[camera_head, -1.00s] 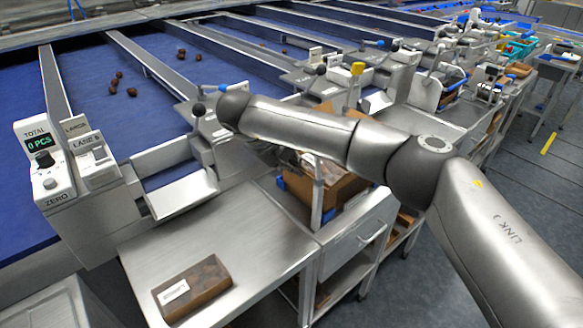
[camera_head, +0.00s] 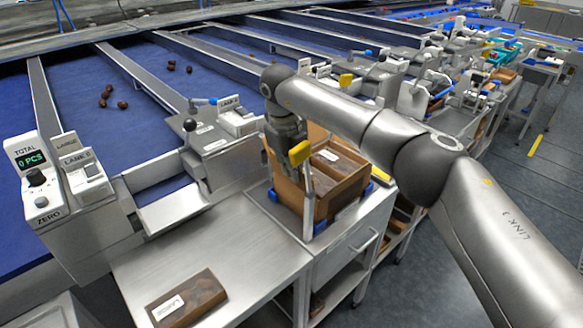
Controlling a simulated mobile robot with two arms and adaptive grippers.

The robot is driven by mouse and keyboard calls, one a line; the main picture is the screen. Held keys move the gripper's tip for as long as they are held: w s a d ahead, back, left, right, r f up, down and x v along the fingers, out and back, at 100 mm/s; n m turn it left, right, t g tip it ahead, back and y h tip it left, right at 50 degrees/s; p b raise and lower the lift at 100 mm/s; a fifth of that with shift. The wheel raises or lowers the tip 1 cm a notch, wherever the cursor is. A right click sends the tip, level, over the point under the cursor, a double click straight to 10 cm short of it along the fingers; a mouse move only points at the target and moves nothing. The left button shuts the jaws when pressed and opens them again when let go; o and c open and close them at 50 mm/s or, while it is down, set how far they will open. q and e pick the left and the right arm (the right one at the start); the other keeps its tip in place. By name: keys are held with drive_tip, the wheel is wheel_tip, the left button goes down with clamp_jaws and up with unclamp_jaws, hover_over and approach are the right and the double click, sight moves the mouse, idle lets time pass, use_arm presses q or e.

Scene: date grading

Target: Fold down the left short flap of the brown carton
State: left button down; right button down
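The brown carton (camera_head: 338,203) stands open on the metal stand right of the steel table, partly behind a metal post. Dark packs (camera_head: 340,165), one with a white label, show inside it. A brown panel stands up at its back, and another brown edge (camera_head: 271,160) rises at its left; I cannot tell clearly how this left flap is angled. My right gripper (camera_head: 285,138) points down over the carton's left side. Its fingertips are partly hidden by the yellow handle, so opening and contact are unclear. My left gripper is not in view.
A yellow handle (camera_head: 300,153) on a metal post stands in front of the carton's left part. A labelled date pack (camera_head: 187,299) lies on the steel table (camera_head: 225,245), which is otherwise mostly clear.

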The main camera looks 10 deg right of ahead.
drive_tip(key=c, duration=1.7)
unclamp_jaws()
wheel_tip(320, 180, up, 12)
drive_tip(key=s+a, duration=0.1)
drive_tip(key=shift+a, duration=0.25)
drive_tip(key=shift+s+f, duration=0.1)
